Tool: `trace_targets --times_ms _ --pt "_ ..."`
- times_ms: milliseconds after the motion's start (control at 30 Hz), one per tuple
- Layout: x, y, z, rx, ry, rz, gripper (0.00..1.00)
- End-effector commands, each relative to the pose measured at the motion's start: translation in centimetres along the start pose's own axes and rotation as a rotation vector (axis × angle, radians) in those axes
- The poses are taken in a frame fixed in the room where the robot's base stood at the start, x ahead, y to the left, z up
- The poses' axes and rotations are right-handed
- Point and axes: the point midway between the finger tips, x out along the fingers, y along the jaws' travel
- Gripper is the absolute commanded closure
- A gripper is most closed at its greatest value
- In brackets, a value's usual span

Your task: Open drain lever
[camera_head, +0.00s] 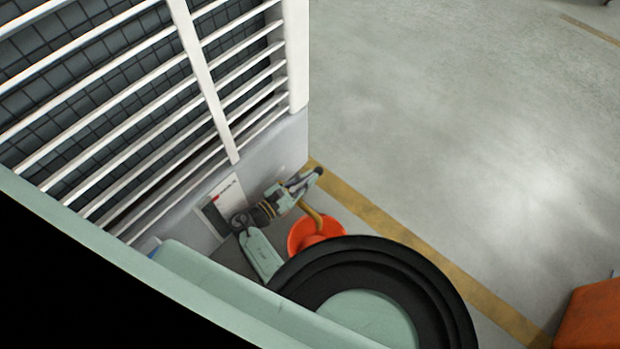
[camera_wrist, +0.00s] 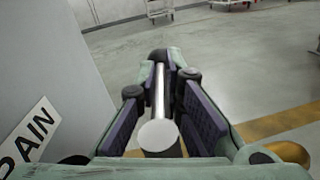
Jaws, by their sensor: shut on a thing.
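The drain lever is a shiny metal rod with a pale round end (camera_wrist: 158,134), seen lengthwise in the wrist view. It lies between the two purple finger pads of my gripper (camera_wrist: 168,72), which is shut on it. In the head view my gripper (camera_head: 304,182) is low beside the machine's lower corner, above a bent yellow pipe (camera_head: 314,218). The lever cannot be made out there. A white sign with black letters ending in "AIN" (camera_wrist: 33,138) is on the grey panel at left in the wrist view. The valve body is hidden.
An orange bucket (camera_head: 300,230) stands on the floor under the pipe. The machine's white slatted grille (camera_head: 214,85) rises at left. A yellow floor line (camera_head: 400,236) runs past the bucket. The floor (camera_head: 460,110) beyond is clear. An orange object (camera_head: 590,318) is at lower right.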

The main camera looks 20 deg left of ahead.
Motion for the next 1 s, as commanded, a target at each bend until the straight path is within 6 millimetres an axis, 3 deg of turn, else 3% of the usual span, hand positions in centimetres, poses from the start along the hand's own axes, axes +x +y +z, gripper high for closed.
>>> trace_targets --times_ms 333,667,767,1000 --pt "0.0 -0.2 -0.2 -0.003 0.003 -0.002 0.70" --pt "0.0 0.0 0.2 0.000 0.001 0.000 0.70" --pt "0.0 0.1 1.1 0.002 0.001 -0.001 0.70" --pt "0.0 0.9 5.4 0.004 0.001 -0.002 0.70"
